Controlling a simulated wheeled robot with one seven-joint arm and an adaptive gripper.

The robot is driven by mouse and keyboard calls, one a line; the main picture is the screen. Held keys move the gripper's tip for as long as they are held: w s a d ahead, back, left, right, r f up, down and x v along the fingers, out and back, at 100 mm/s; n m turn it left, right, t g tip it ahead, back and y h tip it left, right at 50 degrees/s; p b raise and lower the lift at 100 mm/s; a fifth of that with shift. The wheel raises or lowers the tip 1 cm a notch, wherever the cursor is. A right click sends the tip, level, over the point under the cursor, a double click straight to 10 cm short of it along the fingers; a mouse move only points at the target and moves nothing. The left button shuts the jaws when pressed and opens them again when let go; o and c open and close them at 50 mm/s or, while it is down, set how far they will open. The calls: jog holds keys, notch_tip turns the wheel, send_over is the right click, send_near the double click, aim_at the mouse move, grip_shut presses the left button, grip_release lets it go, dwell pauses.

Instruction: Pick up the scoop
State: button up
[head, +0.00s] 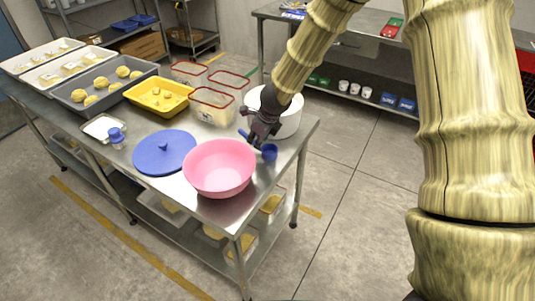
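The scoop (269,152) is blue. Its rounded cup shows just right of the pink bowl, near the table's right end. A thin blue piece (243,133), perhaps its handle, shows on the left side of my gripper (255,142). My gripper is dark and points down at the scoop, between the pink bowl and the white pot. The fingers cover the middle of the scoop. I cannot tell whether they are closed on it, or whether the scoop touches the table.
The pink bowl (219,168) stands close in front of my gripper, and the white pot (289,117) close behind it. A blue lid (164,152), a yellow tray (158,107) and red-rimmed clear bins (211,108) crowd the steel table (262,196). The floor to the right is clear.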

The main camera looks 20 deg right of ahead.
aim_at(255, 141)
jog(key=x, duration=0.2)
jog(key=b+x, duration=0.1)
jog(key=x, duration=0.1)
jog(key=shift+w+a+r, duration=0.15)
jog(key=shift+a, duration=0.1)
jog(key=shift+w+f, duration=0.2)
jog(key=shift+f, duration=0.15)
grip_shut()
jog(key=shift+r, duration=0.15)
